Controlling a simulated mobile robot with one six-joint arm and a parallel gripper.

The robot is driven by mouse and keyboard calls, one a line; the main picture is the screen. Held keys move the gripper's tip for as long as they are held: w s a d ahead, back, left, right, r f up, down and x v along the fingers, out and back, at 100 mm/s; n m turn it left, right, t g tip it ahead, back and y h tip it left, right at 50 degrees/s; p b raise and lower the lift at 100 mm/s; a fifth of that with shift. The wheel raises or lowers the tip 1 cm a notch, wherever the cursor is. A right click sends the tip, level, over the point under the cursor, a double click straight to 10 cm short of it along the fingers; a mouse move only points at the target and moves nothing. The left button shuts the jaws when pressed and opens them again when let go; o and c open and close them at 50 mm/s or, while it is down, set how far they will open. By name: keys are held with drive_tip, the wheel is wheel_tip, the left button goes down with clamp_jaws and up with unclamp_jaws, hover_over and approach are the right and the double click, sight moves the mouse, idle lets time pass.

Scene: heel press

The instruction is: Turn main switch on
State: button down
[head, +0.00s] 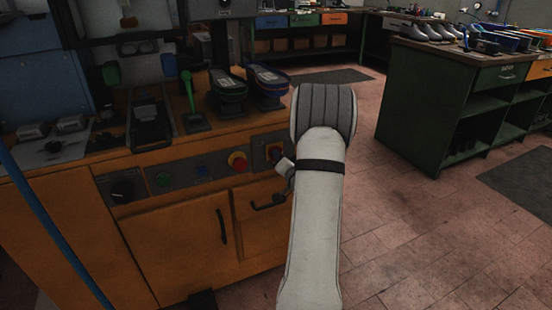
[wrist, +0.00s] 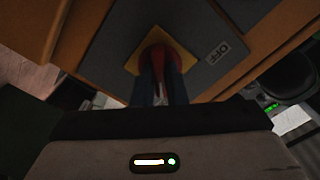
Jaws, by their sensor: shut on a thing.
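The main switch is a red knob (wrist: 157,54) on a yellow plate, set in a dark grey panel with an OFF label (wrist: 217,53) beside it. In the head view the main switch (head: 273,150) is at the right end of the orange cabinet's front panel, partly hidden by my arm. My gripper (wrist: 161,76) is shut on the red knob, one dark finger on each side. In the head view only a small part of my gripper (head: 285,165) shows beside the switch. The knob's exact angle is hard to tell.
A red mushroom button (head: 237,162), a blue button (head: 202,171), a green button (head: 162,180) and a black knob (head: 122,190) line the panel. A green-handled lever (head: 187,88) and shoe forms (head: 228,86) are on top.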

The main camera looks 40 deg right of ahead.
drive_tip(key=shift+a+f, duration=0.25)
drive_tip(key=c, duration=1.8)
unclamp_jaws()
drive_tip(key=o, duration=0.3)
drive_tip(key=shift+d+r, duration=0.1)
drive_tip(key=shift+r, duration=0.05)
drive_tip(key=shift+o, duration=0.2)
drive_tip(key=shift+w, duration=0.1)
drive_tip(key=v, duration=0.7)
drive_tip(key=shift+s+p, duration=0.4)
